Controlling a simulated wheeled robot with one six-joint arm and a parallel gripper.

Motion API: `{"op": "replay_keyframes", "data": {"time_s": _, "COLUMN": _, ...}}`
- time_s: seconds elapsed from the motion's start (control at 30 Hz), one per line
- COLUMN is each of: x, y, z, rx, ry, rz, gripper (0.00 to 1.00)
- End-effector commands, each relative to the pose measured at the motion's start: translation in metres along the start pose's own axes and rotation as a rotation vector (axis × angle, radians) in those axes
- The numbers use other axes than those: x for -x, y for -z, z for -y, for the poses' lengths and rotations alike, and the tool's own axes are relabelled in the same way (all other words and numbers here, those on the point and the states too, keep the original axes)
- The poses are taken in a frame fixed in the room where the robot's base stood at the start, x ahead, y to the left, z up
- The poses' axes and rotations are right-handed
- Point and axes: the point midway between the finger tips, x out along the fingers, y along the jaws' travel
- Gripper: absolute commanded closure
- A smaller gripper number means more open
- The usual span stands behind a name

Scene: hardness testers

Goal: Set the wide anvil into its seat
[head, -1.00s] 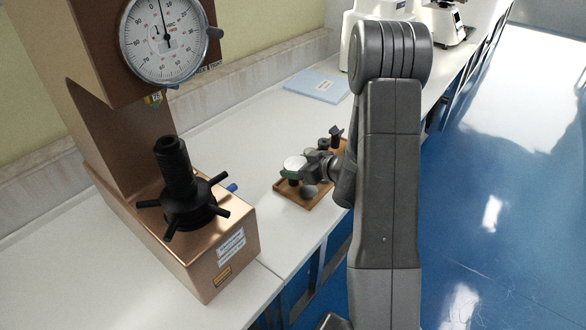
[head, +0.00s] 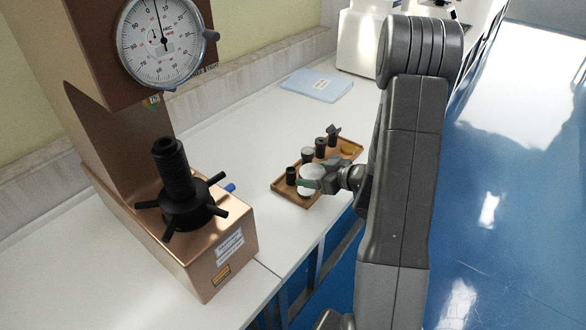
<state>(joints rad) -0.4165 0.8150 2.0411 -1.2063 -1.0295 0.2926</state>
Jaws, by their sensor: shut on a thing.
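The wide anvil (head: 312,171) appears as a pale, flat-topped disc over the wooden tray. My gripper (head: 310,182), with greenish fingertips, is shut on it from the right. Its stem is hidden by the fingers, and I cannot tell how far it is above the tray. The seat (head: 167,146) is the top of the black threaded screw on the copper-coloured hardness tester at left. The screw stands upright above a black spoked handwheel (head: 182,208). No anvil shows on it. My gripper is well to the right of the seat.
The wooden tray (head: 279,187) also carries several dark anvils, one V-topped (head: 333,134), and a yellow piece (head: 348,150). The tester's dial head (head: 160,45) overhangs the screw. A pale blue folder (head: 317,85) lies behind. White bench between tester and tray is clear.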

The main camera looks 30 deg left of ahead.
Motion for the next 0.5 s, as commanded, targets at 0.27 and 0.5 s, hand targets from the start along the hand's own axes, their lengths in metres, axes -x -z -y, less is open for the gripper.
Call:
{"op": "replay_keyframes", "data": {"time_s": 0.27, "x": 0.005, "y": 0.050, "z": 0.028, "rx": 0.037, "ry": 0.073, "rz": -0.020, "gripper": 0.47}}
{"op": "replay_keyframes", "data": {"time_s": 0.5, "x": 0.015, "y": 0.122, "z": 0.082, "rx": 0.093, "ry": 0.205, "rz": -0.037, "gripper": 0.47}}
